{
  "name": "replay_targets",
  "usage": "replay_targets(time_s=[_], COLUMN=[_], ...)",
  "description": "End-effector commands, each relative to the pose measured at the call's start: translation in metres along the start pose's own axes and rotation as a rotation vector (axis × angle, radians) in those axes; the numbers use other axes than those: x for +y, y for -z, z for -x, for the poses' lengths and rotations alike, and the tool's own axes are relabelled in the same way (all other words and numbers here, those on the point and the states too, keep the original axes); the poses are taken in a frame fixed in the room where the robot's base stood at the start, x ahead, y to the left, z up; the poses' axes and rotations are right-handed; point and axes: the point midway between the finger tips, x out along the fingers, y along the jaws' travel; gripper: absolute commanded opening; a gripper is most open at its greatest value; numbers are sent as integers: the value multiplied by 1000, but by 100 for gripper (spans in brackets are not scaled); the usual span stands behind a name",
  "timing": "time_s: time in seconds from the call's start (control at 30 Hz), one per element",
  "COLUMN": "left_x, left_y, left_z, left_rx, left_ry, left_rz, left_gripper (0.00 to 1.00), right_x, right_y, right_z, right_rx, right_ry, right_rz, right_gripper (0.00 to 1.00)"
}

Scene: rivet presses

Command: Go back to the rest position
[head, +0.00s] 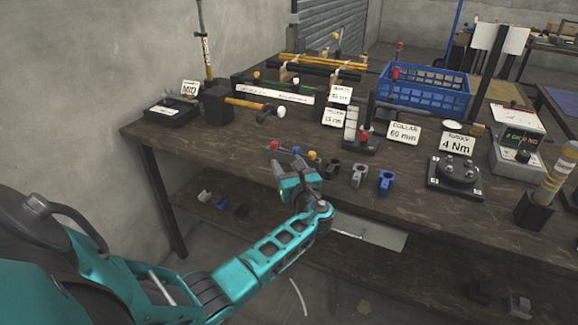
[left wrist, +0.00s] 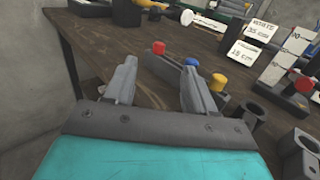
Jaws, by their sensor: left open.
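My left gripper (head: 291,164) is at the front edge of the workbench (head: 225,150), with the teal arm reaching in from the lower left. It also shows in the left wrist view (left wrist: 159,65), where its two grey fingers are spread apart with nothing between them. Just beyond the fingers is a dark holder with a red knob (left wrist: 158,47), a blue knob (left wrist: 191,62) and a yellow knob (left wrist: 217,82). I cannot tell how near the fingers are to it. My right gripper is in neither view.
Right of my gripper stand a black collar (head: 333,168), a grey collar (head: 359,174) and a blue collar (head: 386,182). A blue crate (head: 425,101) and a hammer-like tool (head: 245,104) are farther back. A lower shelf (head: 345,262) lies below.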

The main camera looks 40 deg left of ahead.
Motion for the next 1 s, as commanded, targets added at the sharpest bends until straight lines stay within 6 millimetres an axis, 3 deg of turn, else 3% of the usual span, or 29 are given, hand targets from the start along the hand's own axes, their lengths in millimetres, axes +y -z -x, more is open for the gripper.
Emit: replay_targets(time_s=[0.43,0.57,0.77,1.0], left_x=[0,10,53,104], left_y=[0,11,54,94], left_z=[0,11,67,173], left_rx=[2,50,292,664], left_ry=[0,-14,-131,-452], left_rz=[4,105,590,1213], left_gripper=[55,55,55,55], right_x=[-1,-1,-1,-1], right_y=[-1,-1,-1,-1], right_z=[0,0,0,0], right_rx=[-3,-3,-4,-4], right_ry=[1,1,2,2], right_rz=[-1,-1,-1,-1], right_gripper=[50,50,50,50])
